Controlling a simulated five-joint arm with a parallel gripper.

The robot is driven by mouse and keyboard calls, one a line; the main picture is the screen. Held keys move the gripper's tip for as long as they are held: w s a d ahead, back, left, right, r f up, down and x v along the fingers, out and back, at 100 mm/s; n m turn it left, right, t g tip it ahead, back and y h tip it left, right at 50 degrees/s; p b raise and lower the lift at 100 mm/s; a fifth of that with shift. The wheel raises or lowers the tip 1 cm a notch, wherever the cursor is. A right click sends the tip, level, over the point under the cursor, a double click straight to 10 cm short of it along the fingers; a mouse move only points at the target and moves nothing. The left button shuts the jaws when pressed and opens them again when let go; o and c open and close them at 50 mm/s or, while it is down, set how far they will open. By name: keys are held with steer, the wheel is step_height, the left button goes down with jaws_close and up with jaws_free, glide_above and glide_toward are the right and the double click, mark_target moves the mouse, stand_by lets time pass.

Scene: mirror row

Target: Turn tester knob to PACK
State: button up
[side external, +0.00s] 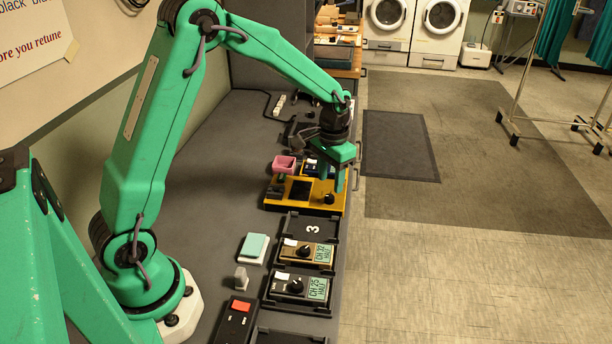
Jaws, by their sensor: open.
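The yellow tester (290,207) sits on the grey bench near its right edge, with a dark square panel on its top. A small black knob (329,198) stands at the tester's right end. The knob's setting and any PACK label are too small to read. My green gripper (332,181) points down over the tester's right end, close to the knob. It is open, with nothing seen between its fingers. I cannot tell whether a finger touches the knob.
Two radios, one tan (299,252) and one dark (293,287), lie in black trays nearer the camera, beside an empty tray marked 3 (312,229). A teal-topped pad (254,247) lies left. The bench's left middle is clear.

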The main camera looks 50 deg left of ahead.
mark_target(330, 196)
steer(key=shift+f, duration=2.4)
jaws_close()
